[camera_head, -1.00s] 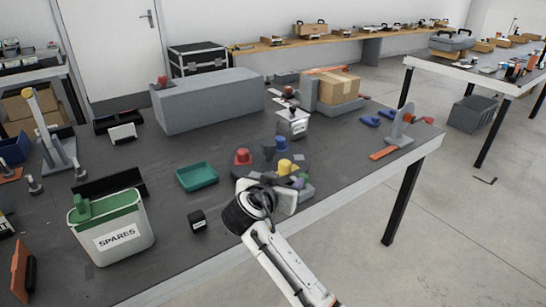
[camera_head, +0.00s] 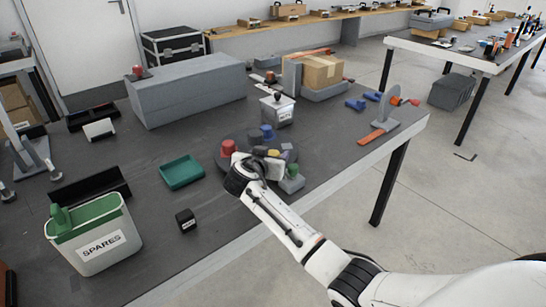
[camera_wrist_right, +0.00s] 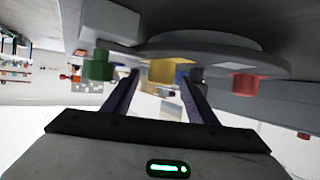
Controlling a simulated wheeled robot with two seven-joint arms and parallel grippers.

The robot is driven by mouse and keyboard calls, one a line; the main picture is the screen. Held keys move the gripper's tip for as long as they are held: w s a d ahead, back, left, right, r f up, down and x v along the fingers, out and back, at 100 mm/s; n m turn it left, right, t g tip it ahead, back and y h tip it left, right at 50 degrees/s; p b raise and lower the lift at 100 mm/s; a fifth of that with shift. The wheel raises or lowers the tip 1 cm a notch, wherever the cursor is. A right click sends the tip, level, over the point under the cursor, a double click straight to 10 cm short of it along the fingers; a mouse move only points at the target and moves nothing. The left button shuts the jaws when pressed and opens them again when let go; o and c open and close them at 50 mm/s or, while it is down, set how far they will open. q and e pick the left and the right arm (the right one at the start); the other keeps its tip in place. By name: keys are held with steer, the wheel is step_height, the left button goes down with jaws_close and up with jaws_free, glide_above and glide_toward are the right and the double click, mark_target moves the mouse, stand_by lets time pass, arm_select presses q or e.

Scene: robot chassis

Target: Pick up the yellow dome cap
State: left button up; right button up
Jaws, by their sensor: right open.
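The yellow dome cap (camera_head: 273,153) stands on a dark grey round plate (camera_head: 236,163) near the table's front edge, partly hidden by my right gripper (camera_head: 262,162) in the head view. In the right wrist view the yellow cap (camera_wrist_right: 162,75) shows between the tips of the two open fingers of my right gripper (camera_wrist_right: 160,80). The fingers are spread on either side of it; I cannot tell whether they touch it. My left gripper is not in view.
Close by are a red cap (camera_head: 228,148), a blue cap (camera_head: 267,132) and a green piece (camera_head: 292,171). A white box (camera_head: 277,111) stands behind. A teal tray (camera_head: 182,172), a small black block (camera_head: 186,220) and the SPARES bin (camera_head: 97,240) are at left.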

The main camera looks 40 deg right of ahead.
steer(key=shift+w+d+f, duration=0.2)
steer(key=shift+w+d, duration=0.1)
steer(key=shift+d, duration=0.05)
steer(key=c, duration=1.1)
steer(key=shift+c, duration=0.2)
